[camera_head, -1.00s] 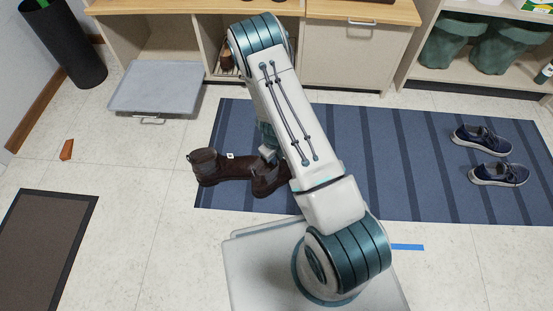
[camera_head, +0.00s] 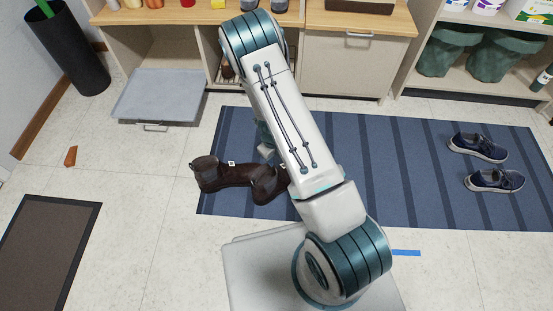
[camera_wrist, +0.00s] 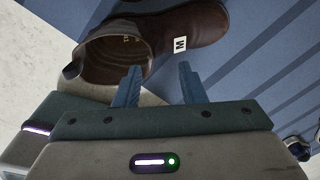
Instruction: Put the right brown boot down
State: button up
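Brown leather footwear lies at the left edge of the blue striped mat in the head view, with one rounded part (camera_head: 207,172) at the left and another (camera_head: 268,184) partly hidden by my arm. I cannot tell there where one boot ends and another begins. In the wrist view a brown boot (camera_wrist: 198,22) shows its open top at the left and a white "M" tag on its side. My gripper (camera_wrist: 160,72) is open, with nothing between its fingers. Its left fingertip overlaps the boot's rim in the picture; contact is unclear. In the head view my arm mostly hides the gripper.
The blue striped mat (camera_head: 400,170) has free room in its middle. Dark blue sneakers (camera_head: 478,147) stand on its right. A grey tray (camera_head: 160,95) lies on the floor by the wooden cabinet (camera_head: 355,60). A brown doormat (camera_head: 45,245) is at lower left.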

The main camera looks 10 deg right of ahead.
jog(key=s+a+r+n+y+p, duration=0.1)
jog(key=s+a+r+n, duration=0.15)
jog(key=r+n, duration=0.8)
jog(key=s+a+r+n+y+p, duration=0.1)
jog(key=s+r+n+y, duration=0.2)
jog(key=r, duration=1.5)
jog(key=s+d+r+n+h, duration=0.3)
jog(key=s+d+r+n, duration=0.1)
jog(key=s+r+n, duration=0.9)
jog(key=s+n, duration=0.1)
jog(key=n, duration=0.2)
jog(key=shift+s+d+n+t, duration=0.2)
jog(key=shift+s+n+t, duration=0.1)
jog(key=shift+n+t, duration=0.1)
jog(key=shift+c, duration=0.7)
